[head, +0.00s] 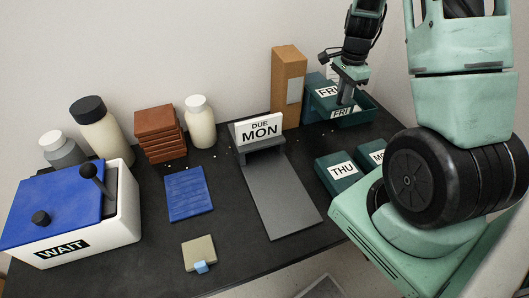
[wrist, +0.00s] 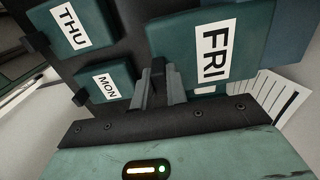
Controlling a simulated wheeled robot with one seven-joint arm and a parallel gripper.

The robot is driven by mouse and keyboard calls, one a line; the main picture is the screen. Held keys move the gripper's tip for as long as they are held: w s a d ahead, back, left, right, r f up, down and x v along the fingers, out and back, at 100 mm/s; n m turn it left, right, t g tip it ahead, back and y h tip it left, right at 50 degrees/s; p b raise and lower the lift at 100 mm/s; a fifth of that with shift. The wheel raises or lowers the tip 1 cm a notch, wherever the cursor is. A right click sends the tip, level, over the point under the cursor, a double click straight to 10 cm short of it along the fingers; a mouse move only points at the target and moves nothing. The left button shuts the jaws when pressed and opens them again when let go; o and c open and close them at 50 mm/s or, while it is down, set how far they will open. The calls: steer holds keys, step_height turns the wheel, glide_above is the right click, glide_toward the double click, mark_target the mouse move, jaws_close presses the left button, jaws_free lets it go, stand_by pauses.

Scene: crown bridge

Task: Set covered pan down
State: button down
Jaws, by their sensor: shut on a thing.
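A dark teal pan with a FRI label on its front (head: 358,110) is at the back right of the black table. A teal piece with a larger FRI label (head: 321,87), which looks like its cover, shows just left of my gripper. How fully the cover sits on the pan I cannot tell. My gripper (head: 346,98) points down at the pan. In the wrist view the FRI piece (wrist: 184,50) fills the upper middle, and my gripper (wrist: 161,84) is shut on the dark tab at its edge. The pan's underside is hidden.
Teal THU (head: 338,183) and MON (head: 369,151) pans lie in front. A tall brown carton (head: 284,95) stands close left. A blue-topped WAIT box (head: 125,215) is far left.

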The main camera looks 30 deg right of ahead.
mark_target(338, 116)
steer(key=shift+s+f, duration=0.15)
steer(key=shift+f, duration=0.2)
step_height(338, 116, down, 9)
steer(key=shift+f+p, duration=0.15)
steer(key=shift+p, duration=0.6)
steer(key=shift+f, duration=0.2)
steer(key=c, duration=1.4)
jaws_free()
steer(key=shift+r, duration=0.15)
